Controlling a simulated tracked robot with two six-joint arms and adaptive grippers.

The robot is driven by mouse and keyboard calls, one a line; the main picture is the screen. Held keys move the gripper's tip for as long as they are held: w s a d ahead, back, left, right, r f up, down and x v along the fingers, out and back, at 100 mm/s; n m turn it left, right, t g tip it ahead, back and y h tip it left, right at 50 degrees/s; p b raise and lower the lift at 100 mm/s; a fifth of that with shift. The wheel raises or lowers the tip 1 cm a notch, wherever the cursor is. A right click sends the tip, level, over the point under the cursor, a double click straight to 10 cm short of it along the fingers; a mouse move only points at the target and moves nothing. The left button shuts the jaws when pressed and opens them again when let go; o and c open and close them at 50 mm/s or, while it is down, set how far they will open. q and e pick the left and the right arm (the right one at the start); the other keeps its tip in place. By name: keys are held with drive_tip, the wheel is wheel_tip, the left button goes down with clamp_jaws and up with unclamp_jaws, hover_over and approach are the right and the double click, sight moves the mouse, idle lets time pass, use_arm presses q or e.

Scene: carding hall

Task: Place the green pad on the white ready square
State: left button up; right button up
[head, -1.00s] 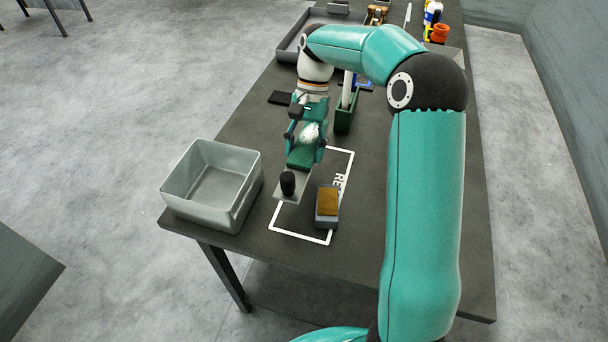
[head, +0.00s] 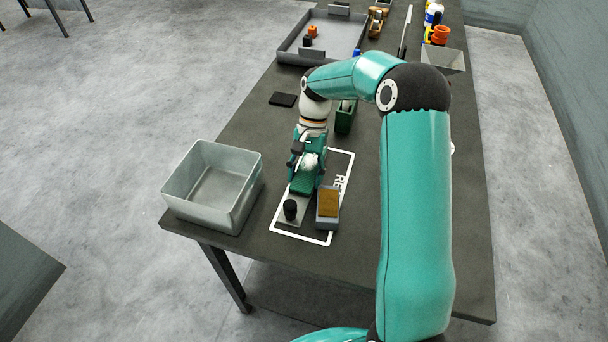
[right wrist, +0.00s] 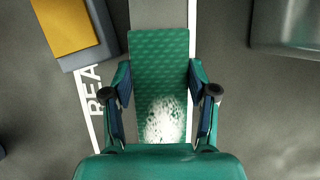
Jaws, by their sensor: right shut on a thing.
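The green pad (head: 305,182) has a textured face with a whitish fuzzy patch, clear in the right wrist view (right wrist: 160,60). A grey plate with a black knob (head: 290,209) extends from its near end. My right gripper (right wrist: 160,110) is shut on the pad, a finger at each side; it also shows in the head view (head: 308,160). The pad is over the left part of the white ready square (head: 298,238), its edge along the white border line. I cannot tell whether it touches the table. My left gripper is not in view.
A grey block with an ochre top (head: 328,203) stands inside the square, close beside the plate. A grey bin (head: 190,205) stands to the left. Behind are a green holder (head: 344,122), a flat black item (head: 283,99) and a large grey tray (head: 290,55).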

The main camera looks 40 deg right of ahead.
drive_tip(key=o, duration=1.3)
drive_tip(key=shift+r, duration=0.1)
drive_tip(key=v, duration=1.2)
